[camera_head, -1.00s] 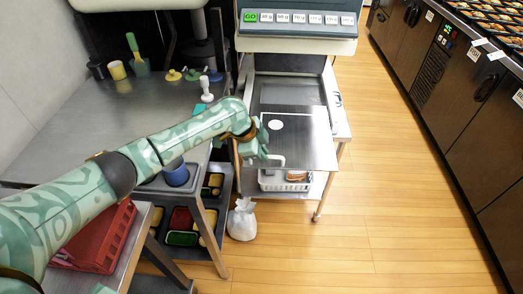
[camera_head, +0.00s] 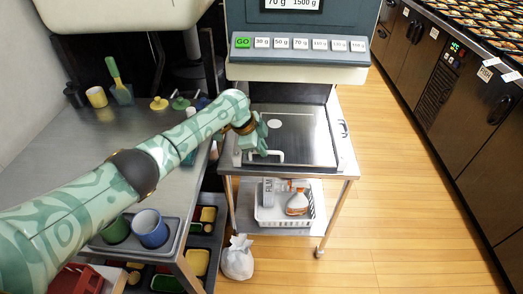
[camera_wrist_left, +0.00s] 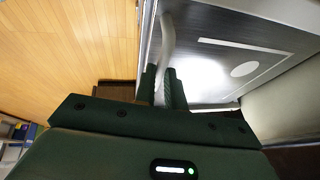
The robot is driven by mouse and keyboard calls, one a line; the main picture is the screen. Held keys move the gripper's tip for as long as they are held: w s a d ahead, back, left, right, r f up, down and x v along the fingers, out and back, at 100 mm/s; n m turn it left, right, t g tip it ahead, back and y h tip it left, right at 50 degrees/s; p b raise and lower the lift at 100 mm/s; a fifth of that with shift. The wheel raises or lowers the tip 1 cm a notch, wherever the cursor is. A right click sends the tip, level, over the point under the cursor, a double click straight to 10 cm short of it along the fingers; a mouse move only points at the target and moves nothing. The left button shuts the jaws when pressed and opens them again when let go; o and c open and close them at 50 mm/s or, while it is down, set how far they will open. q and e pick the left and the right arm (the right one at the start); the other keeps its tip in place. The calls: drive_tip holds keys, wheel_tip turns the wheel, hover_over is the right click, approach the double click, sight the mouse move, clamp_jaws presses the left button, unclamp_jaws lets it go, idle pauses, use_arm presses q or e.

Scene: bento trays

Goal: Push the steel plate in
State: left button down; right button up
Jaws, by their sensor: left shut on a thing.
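The steel plate (camera_head: 303,137) lies flat in the frame of the machine, with a white oval mark and a pale handle (camera_head: 270,156) at its front left. Its front edge is about level with the front of the cart top. My left gripper (camera_head: 257,153) is at that front left corner, shut on the handle. In the left wrist view the two dark green fingers (camera_wrist_left: 163,88) close around the lower end of the curved handle (camera_wrist_left: 167,45), beside the plate (camera_wrist_left: 240,50). My right gripper is not in view.
The machine with its button panel (camera_head: 300,43) stands above the plate. A white basket (camera_head: 270,214) sits on the cart's lower shelf, and a white bag (camera_head: 237,260) on the floor. A steel table (camera_head: 75,150) is at left. The floor to the right is clear.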

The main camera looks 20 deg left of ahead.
use_arm(q)
drive_tip(key=shift+w+a+r, duration=0.1)
drive_tip(key=shift+r, duration=0.05)
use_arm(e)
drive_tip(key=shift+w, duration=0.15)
